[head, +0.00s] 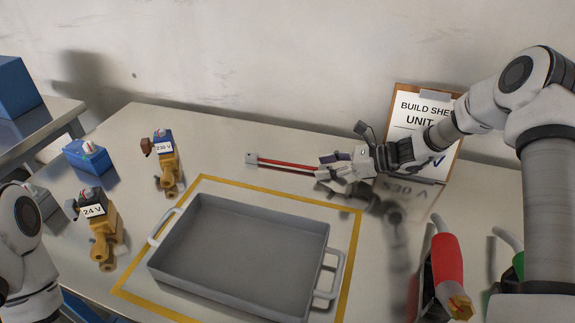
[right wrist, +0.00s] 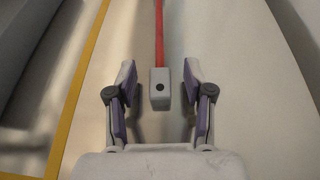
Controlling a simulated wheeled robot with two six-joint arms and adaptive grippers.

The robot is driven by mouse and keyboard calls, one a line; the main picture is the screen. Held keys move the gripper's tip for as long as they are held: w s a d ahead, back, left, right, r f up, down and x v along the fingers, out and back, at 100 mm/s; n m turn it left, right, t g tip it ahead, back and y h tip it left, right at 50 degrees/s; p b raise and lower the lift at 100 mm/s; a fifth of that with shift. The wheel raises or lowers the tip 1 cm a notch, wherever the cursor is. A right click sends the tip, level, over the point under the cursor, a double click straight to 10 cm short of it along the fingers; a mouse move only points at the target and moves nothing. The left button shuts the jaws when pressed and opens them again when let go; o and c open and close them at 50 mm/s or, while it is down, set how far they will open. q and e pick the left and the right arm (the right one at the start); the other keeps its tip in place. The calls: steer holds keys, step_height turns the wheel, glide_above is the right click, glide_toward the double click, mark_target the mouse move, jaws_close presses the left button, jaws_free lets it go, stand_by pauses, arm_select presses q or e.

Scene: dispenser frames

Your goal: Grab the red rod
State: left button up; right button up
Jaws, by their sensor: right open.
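The red rod (head: 288,164) lies on the table behind the tray, with a pale grey end block (head: 251,158) at its left end. My right gripper (head: 326,169) is at its right end. In the right wrist view the rod (right wrist: 159,35) runs away from me, and its near grey end block (right wrist: 159,90) sits between the two open fingers (right wrist: 160,78), with a gap on each side. The fingers do not touch it there. My left gripper is not in view; only part of my left arm shows at the lower left.
A grey tray (head: 185,276) stands inside a yellow taped outline (head: 262,190). Brass valves marked 230 V (head: 170,172) and 24 V (head: 102,235) stand to its left, near a blue box (head: 87,157). A clipboard (head: 422,104) leans behind my right gripper. A red-handled tool (head: 447,258) stands at right.

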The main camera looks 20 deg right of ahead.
steer(key=shift+w+a+f, duration=0.2)
steer(key=shift+w+a, duration=0.05)
steer(key=shift+a, duration=0.05)
steer(key=shift+s+r, duration=0.1)
steer(key=c, duration=0.5)
jaws_close()
